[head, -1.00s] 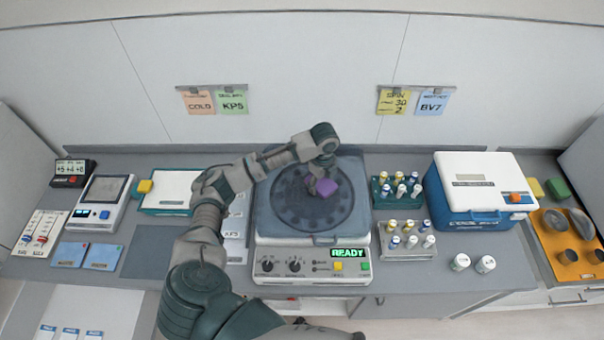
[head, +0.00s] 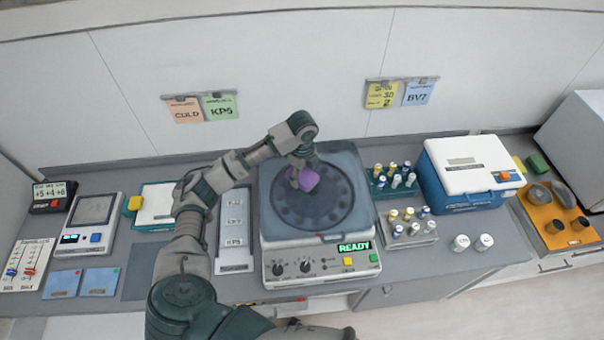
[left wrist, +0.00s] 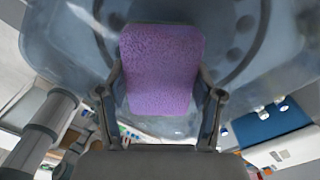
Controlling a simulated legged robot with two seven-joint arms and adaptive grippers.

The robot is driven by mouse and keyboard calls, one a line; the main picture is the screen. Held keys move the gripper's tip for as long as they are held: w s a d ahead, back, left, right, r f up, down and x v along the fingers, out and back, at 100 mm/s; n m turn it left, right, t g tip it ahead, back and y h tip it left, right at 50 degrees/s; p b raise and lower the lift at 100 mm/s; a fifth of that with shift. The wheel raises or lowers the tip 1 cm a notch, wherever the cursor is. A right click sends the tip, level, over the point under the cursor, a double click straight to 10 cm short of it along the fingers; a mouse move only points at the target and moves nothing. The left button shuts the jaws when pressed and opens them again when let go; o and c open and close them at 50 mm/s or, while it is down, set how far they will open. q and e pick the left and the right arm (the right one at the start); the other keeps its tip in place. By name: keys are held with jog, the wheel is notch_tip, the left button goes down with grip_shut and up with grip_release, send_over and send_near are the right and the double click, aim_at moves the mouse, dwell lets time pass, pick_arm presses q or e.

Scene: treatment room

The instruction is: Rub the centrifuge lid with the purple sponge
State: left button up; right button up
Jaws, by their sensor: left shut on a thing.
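The centrifuge (head: 320,262) stands in the middle of the counter with a READY display on its front. Its lid (head: 340,220) is closed, grey-blue and see-through, with a dark round rotor showing under it. My left gripper (head: 298,178) is over the lid and shut on the purple sponge (head: 309,180). In the left wrist view the sponge (left wrist: 160,70) sits between the two fingers, with the lid (left wrist: 60,40) behind it. I cannot tell whether the sponge touches the lid. My right gripper is not in view.
Vial racks (head: 408,228) stand right of the centrifuge, beside a blue and white cooler box (head: 470,170) and two loose white vials (head: 460,242). Left are a labelled strip (head: 235,230), a white-topped box (head: 157,204) and a scale (head: 90,222).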

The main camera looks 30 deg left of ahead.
pick_arm(q)
jog(key=shift+w+a+r, duration=0.1)
jog(key=shift+a+r, duration=0.05)
jog(key=shift+r, duration=0.65)
notch_tip(320, 180, up, 2)
jog(key=shift+r, duration=0.15)
jog(key=shift+d+r, duration=0.2)
jog(key=shift+r, duration=0.1)
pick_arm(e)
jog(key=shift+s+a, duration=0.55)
pick_arm(q)
jog(key=shift+a+f, duration=0.1)
